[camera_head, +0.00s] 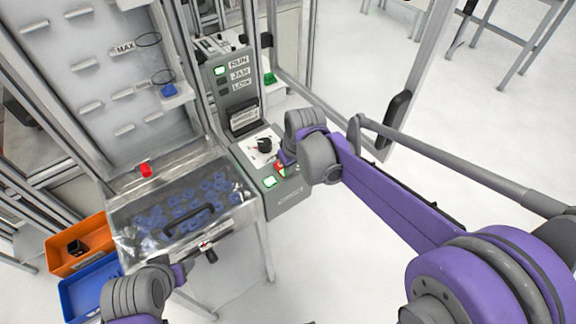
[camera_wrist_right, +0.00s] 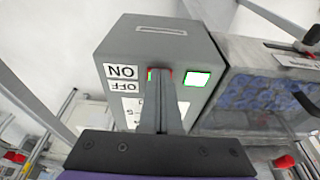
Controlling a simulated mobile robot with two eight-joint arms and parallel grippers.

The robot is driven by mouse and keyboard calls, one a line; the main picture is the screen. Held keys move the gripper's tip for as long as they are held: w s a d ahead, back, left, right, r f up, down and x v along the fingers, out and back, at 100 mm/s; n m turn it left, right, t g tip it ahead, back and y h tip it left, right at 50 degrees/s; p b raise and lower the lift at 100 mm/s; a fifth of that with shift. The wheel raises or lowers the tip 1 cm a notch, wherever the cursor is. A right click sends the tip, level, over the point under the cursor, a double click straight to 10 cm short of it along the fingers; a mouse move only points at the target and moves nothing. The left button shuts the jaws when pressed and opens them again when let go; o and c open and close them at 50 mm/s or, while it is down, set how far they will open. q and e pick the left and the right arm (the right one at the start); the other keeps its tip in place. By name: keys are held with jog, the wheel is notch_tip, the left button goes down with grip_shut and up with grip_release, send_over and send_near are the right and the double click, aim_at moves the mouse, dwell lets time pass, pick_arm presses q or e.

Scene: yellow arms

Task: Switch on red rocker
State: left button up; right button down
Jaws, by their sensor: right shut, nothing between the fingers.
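The red rocker (camera_head: 279,168) sits on the lower part of the grey control panel (camera_head: 290,197). In the right wrist view only red edges (camera_wrist_right: 150,70) show on both sides of my fingers, beside ON and OFF labels (camera_wrist_right: 123,72). My right gripper (camera_wrist_right: 159,72) is shut and empty, its tips over the rocker. They look at or very near it; contact cannot be told. The fingers hide most of the rocker, so its tilt is unclear. In the head view my right gripper (camera_head: 285,162) reaches in from the right. My left arm's end (camera_head: 180,274) shows at lower left; its jaws are unclear.
A lit green-white square (camera_head: 270,181) is close beside the rocker; a black knob (camera_head: 265,145) is above it. A clear-lidded bin (camera_head: 125,222) of blue parts stands left of the panel. Orange (camera_head: 66,265) and blue (camera_head: 82,300) bins are at lower left.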

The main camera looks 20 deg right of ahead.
jog(key=shift+w+a+r, duration=0.15)
jog(key=shift+w+r, duration=0.05)
jog(key=shift+w, duration=0.25)
jog(key=shift+w+a+r, duration=0.1)
jog(key=shift+w+r, duration=0.05)
jog(key=shift+w, duration=0.3)
pick_arm(q)
jog(key=shift+w+r, duration=0.25)
